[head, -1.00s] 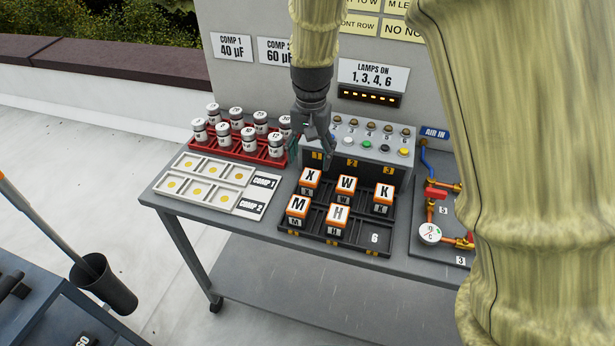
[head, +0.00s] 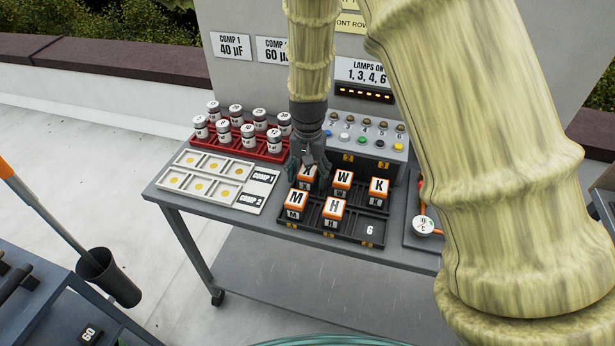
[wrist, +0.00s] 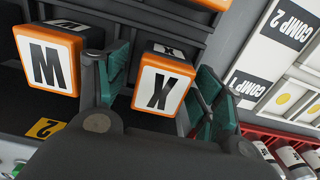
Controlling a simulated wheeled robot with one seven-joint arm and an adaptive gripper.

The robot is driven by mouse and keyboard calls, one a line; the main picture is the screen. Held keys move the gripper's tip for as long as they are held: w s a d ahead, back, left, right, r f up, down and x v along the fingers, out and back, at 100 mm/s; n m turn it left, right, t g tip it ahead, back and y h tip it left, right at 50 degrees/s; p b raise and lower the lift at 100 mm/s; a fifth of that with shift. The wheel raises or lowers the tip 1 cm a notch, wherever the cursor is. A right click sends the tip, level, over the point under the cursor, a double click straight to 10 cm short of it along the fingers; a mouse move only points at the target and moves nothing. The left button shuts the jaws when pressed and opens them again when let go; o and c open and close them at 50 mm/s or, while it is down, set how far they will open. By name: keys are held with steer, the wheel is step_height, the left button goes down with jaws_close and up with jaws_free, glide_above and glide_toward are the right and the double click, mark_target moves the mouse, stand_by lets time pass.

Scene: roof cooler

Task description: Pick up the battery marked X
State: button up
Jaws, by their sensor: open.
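The battery marked X (wrist: 163,88) is an orange-edged block with a white top. In the wrist view it stands upright in the black tray, between the two fingers of my open gripper (wrist: 160,92). One finger lies in the gap between X and the battery marked W (wrist: 48,66); the other is on the side towards the white cards. I cannot tell whether either finger touches X. In the head view my gripper (head: 309,170) is over X and hides most of it.
Batteries M (head: 295,202), H (head: 333,210) and K (head: 378,188) also stand in the black tray (head: 345,236); slot 6 is empty. The lamp box (head: 362,140) is close behind. A red rack (head: 225,146) of capacitors and the white COMP tray (head: 215,172) are to the left.

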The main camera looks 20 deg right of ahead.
steer(key=c, duration=1.3)
steer(key=shift+c, duration=0.2)
steer(key=shift+r, duration=0.15)
